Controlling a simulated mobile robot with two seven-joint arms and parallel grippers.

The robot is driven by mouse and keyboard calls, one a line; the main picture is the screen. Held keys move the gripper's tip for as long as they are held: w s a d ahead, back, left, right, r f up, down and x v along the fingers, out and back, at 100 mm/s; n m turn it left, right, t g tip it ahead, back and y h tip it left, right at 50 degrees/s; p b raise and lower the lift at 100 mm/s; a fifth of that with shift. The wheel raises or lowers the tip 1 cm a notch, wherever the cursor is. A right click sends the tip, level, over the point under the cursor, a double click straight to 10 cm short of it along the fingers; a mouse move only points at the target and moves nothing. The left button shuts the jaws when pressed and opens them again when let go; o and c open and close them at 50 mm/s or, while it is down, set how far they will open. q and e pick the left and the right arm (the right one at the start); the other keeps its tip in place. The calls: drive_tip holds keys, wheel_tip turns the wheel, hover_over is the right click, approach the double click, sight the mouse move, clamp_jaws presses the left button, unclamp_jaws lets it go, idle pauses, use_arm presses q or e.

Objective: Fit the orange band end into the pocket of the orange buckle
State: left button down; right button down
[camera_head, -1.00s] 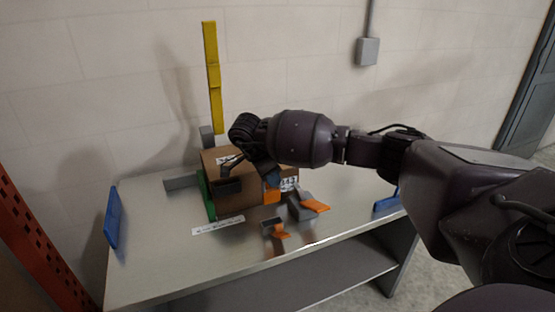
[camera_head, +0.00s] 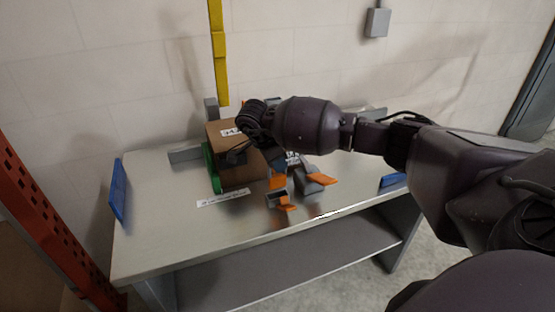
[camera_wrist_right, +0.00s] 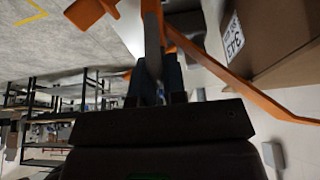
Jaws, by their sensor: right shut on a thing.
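My right gripper (camera_head: 277,168) has blue fingers and is low over the front of the table, just in front of the cardboard box. In the right wrist view its fingers (camera_wrist_right: 156,80) are shut on the band, whose long orange strip (camera_wrist_right: 235,75) runs off to the right. In the head view the orange band end (camera_head: 278,182) hangs below the fingers. Just below it in the picture is a small grey piece with an orange tab (camera_head: 286,207), which I take for the buckle. Whether band and buckle touch, and the pocket opening, I cannot tell. My left gripper is out of view.
The cardboard box (camera_head: 237,176) stands behind, with a green part (camera_head: 209,168) at its left. A grey block with an orange flap (camera_head: 321,179) is close on the right. Blue panels (camera_head: 117,190) stand at the table's ends. The table's left front (camera_head: 165,235) is clear.

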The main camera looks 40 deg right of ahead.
sight(276, 175)
drive_tip(key=shift+f+b, duration=0.4)
drive_tip(key=shift+f, duration=0.75)
drive_tip(key=shift+f+b, duration=0.35)
drive_tip(key=shift+f, duration=0.55)
drive_tip(key=shift+f+b, duration=0.35)
drive_tip(key=shift+f, duration=0.4)
drive_tip(key=c, duration=1.1)
unclamp_jaws()
drive_tip(key=v, duration=1.1)
drive_tip(key=shift+p, duration=0.4)
drive_tip(key=shift+f, duration=0.1)
